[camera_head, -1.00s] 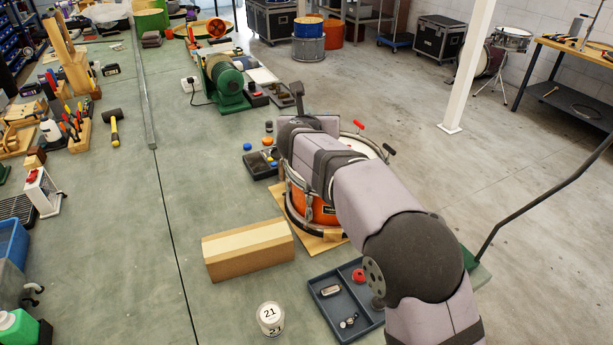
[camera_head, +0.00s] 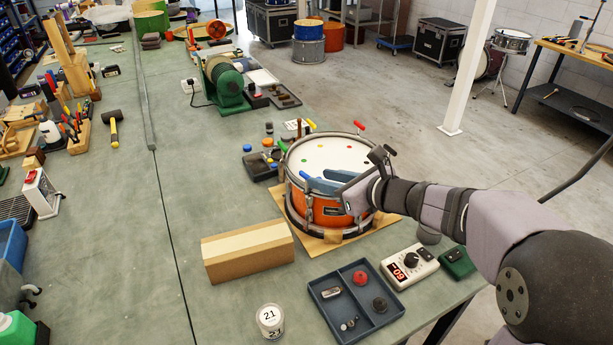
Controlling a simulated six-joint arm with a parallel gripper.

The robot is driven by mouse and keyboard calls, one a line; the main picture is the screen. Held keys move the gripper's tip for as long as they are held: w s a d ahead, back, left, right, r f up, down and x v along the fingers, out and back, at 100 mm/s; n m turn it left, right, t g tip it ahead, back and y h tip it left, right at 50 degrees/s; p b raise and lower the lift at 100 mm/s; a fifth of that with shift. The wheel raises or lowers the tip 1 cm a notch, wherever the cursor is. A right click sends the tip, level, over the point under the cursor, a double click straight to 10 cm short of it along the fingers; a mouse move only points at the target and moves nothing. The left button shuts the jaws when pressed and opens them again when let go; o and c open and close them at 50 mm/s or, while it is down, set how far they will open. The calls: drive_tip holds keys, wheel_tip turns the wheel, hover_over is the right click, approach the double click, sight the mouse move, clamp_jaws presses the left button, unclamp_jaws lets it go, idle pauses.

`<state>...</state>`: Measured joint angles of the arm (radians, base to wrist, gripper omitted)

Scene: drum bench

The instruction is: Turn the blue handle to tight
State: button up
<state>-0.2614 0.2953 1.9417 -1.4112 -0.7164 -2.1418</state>
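The orange drum (camera_head: 322,209) with a white head stands on a brown board on the bench. A small blue piece (camera_head: 304,175), seemingly the blue handle, shows at the near left rim. My gripper (camera_head: 313,182) reaches in from the right, low over the near part of the drum, with its bluish fingers pointing left at this piece. The fingertips and the blue piece overlap in view, so contact and finger opening are unclear.
A cardboard-coloured block (camera_head: 248,251) lies left of the drum. A grey tray (camera_head: 314,292) with small parts is in front, beside a white meter (camera_head: 410,264) and a green box (camera_head: 457,262). A dark tray (camera_head: 259,170) is behind left.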

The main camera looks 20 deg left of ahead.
sight(306, 175)
drive_tip(key=shift+s+f, duration=0.1)
drive_tip(key=shift+f, duration=0.05)
drive_tip(key=shift+p+x, duration=1.1)
drive_tip(key=shift+x, duration=2.6)
drive_tip(key=shift+c, duration=0.3)
clamp_jaws()
